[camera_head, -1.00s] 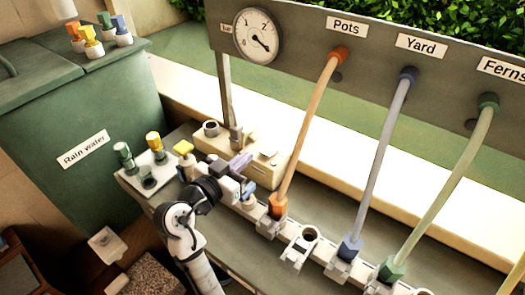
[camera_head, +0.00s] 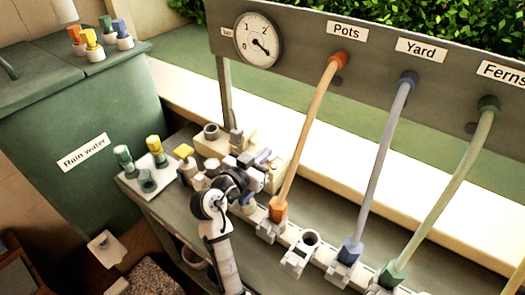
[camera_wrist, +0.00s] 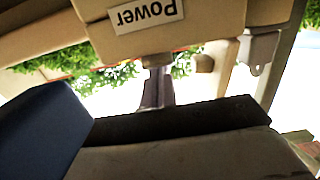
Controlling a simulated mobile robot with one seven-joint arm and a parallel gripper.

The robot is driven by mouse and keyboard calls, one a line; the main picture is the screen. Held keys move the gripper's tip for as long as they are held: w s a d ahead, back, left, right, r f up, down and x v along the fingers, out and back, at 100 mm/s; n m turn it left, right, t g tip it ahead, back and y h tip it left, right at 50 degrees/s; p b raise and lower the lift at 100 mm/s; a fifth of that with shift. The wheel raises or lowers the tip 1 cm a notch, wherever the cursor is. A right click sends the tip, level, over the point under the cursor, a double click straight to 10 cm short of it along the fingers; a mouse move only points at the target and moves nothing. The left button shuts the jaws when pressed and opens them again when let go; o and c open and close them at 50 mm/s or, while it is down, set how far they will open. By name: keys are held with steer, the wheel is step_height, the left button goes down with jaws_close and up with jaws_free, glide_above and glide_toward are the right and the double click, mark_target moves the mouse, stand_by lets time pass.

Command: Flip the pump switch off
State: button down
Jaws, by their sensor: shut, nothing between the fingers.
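The cream pump housing (camera_head: 215,146) sits on the bench behind my arm in the head view. My gripper (camera_head: 264,156) is shut and empty, close against the front of this housing. In the wrist view a cream box with an upside-down "Power" label (camera_wrist: 146,13) fills the top. My wrist hides part of the housing, and contact is unclear.
A white tray (camera_head: 163,180) with green and yellow fittings stands left of my arm. The orange hose (camera_head: 308,125) rises just right of my gripper, with blue and green hoses beyond. A gauge (camera_head: 259,40) hangs on the panel above. The green rain-water tank (camera_head: 60,120) is at left.

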steer(key=shift+s+f, duration=0.15)
steer(key=shift+f, duration=0.15)
